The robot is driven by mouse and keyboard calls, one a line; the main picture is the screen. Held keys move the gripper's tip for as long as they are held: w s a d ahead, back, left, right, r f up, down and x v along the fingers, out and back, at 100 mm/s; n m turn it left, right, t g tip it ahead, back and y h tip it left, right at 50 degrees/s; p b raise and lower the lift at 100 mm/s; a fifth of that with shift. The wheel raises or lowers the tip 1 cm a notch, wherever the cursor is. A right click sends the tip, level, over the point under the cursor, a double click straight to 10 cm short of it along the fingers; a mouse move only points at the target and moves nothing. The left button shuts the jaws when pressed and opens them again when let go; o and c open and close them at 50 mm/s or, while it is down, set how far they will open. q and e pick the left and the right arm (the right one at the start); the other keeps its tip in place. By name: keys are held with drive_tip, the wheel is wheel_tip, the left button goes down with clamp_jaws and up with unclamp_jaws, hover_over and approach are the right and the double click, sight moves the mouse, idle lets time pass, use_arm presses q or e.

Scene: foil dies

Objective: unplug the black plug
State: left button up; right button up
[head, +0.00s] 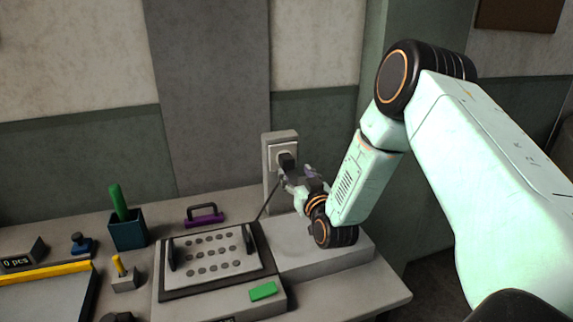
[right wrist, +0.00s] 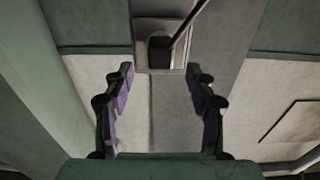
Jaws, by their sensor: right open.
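The black plug (head: 287,161) sits in a pale wall socket (head: 283,147) on a post at the back of the bench. It also shows in the right wrist view (right wrist: 160,48), with a dark cord running off to the upper right. My right gripper (head: 284,174) is just in front of and below the plug in the head view. In the right wrist view its two fingers (right wrist: 161,85) are open and spread apart, with nothing between them; the plug lies beyond their tips. Whether a finger touches the plug cannot be told. My left gripper is not in view.
A machine with a perforated plate (head: 212,255) stands left of my right gripper. A green block (head: 263,291) lies on its front. A purple handle (head: 204,215), a dark cup with a green handle (head: 127,230) and a yellow-edged tray (head: 45,290) are further left.

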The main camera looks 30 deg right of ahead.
sight(290, 166)
drive_tip(key=b+x, duration=0.3)
drive_tip(key=x, duration=0.3)
drive_tip(key=shift+f, duration=0.1)
drive_tip(key=shift+w+a, duration=0.1)
drive_tip(key=shift+w, duration=0.5)
drive_tip(key=shift+s, duration=0.15)
idle(0.5)
clamp_jaws()
idle(0.4)
